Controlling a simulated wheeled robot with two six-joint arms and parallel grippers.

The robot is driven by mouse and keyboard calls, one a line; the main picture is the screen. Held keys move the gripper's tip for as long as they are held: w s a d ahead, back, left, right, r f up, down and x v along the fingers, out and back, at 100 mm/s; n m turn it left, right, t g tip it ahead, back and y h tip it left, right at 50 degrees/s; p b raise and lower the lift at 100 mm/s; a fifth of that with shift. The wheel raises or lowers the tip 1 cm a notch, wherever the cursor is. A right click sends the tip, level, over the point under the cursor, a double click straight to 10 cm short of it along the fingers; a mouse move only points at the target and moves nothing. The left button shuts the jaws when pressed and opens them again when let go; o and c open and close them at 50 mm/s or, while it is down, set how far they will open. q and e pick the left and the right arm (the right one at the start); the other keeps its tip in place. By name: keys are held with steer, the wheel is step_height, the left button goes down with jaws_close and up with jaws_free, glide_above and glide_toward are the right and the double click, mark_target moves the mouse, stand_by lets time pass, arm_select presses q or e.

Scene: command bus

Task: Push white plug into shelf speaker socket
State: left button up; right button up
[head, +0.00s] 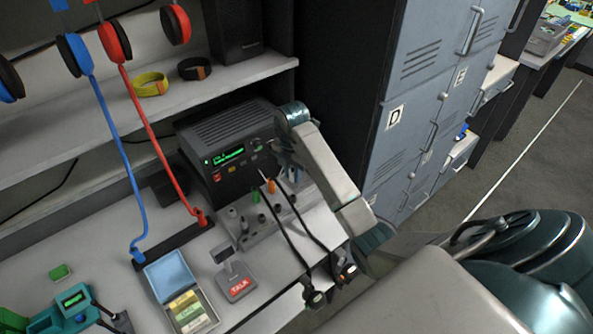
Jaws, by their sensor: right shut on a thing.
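My right gripper (287,167) is in front of the right side of the black radio unit, above the grey socket block (264,222). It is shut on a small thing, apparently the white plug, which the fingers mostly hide. Black cables run down from near the gripper to the table's front edge. An orange plug (271,186) and a green plug (255,195) stand close by to the left. The block has several round sockets; which belongs to the shelf speaker I cannot tell. The dark speaker (236,28) stands on the upper shelf. My left gripper is not in view.
The radio unit (230,147) with a green display stands behind the block. A small sign stand (236,280), an open card box (172,273) and a teal device (75,308) are on the table. Blue and red headsets hang at left. Grey lockers (412,110) stand at right.

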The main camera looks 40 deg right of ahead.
steer(key=shift+a+f+b, duration=0.1)
steer(key=shift+f+b, duration=0.55)
steer(key=shift+f, duration=0.2)
step_height(320, 180, down, 3)
steer(key=b, duration=0.3)
steer(key=shift+f, duration=0.2)
steer(key=shift+f+b, duration=0.3)
steer(key=shift+b, duration=0.15)
steer(key=shift+f, duration=0.3)
steer(key=shift+f+b, duration=0.25)
steer(key=shift+b, duration=0.3)
steer(key=shift+f+b, duration=0.65)
steer(key=shift+f, duration=0.05)
stand_by(0.6)
steer(key=shift+r, duration=0.1)
